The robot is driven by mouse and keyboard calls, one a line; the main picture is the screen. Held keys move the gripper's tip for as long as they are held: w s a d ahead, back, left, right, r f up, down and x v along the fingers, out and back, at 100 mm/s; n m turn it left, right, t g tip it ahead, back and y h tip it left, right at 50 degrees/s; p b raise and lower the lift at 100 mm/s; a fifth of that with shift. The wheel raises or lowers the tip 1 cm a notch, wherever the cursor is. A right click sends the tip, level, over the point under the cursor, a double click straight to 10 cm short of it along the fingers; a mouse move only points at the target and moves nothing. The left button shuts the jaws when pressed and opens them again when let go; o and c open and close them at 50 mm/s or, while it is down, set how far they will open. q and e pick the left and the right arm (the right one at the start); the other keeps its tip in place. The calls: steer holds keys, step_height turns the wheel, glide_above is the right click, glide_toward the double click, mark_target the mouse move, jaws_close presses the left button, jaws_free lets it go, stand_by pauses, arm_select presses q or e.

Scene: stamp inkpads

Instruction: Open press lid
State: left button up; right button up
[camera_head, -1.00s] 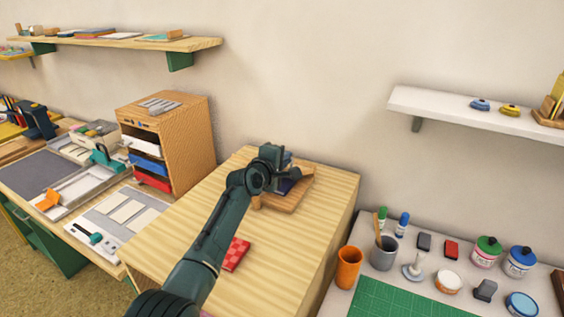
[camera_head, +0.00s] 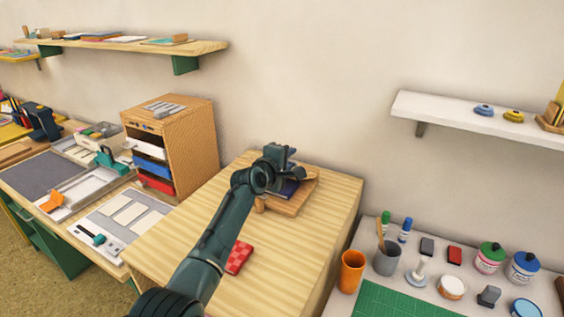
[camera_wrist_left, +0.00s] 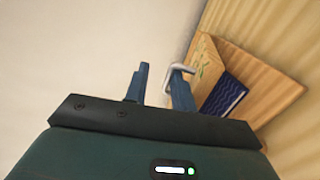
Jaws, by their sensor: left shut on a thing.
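The wooden press (camera_head: 296,205) sits at the back of the light wooden table, partly hidden by my left gripper. A dark blue patterned book lies on its board (camera_wrist_left: 272,88), and the book shows in the left wrist view (camera_wrist_left: 222,93). A narrower wooden panel with green marks (camera_wrist_left: 206,62), apparently the lid, stands at an angle beside the book. In the head view the left gripper (camera_head: 286,160) is above the press. My right gripper is not in view.
A red checked item (camera_head: 239,258) lies on the table beside my left arm. A wooden drawer cabinet (camera_head: 170,145) stands to the left. A white desk with inks, cups and a green mat (camera_head: 400,302) is at the right. The wall is close behind the press.

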arm_select(q)
steer(key=shift+w+d+r+t, duration=0.1)
steer(key=shift+d+r+t, duration=0.05)
steer(key=shift+r, duration=0.45)
steer(key=shift+d+r+t, duration=0.1)
steer(key=shift+r+t, duration=0.05)
steer(key=shift+r, duration=0.45)
steer(key=shift+s+a+f+p, duration=0.25)
steer(key=shift+s+f+p, duration=0.2)
steer(key=shift+f, duration=0.05)
steer(key=v, duration=1.2)
steer(key=shift+a+f, duration=0.25)
steer(key=shift+a, duration=0.05)
steer(key=shift+s+f, duration=0.1)
steer(key=shift+s, duration=0.05)
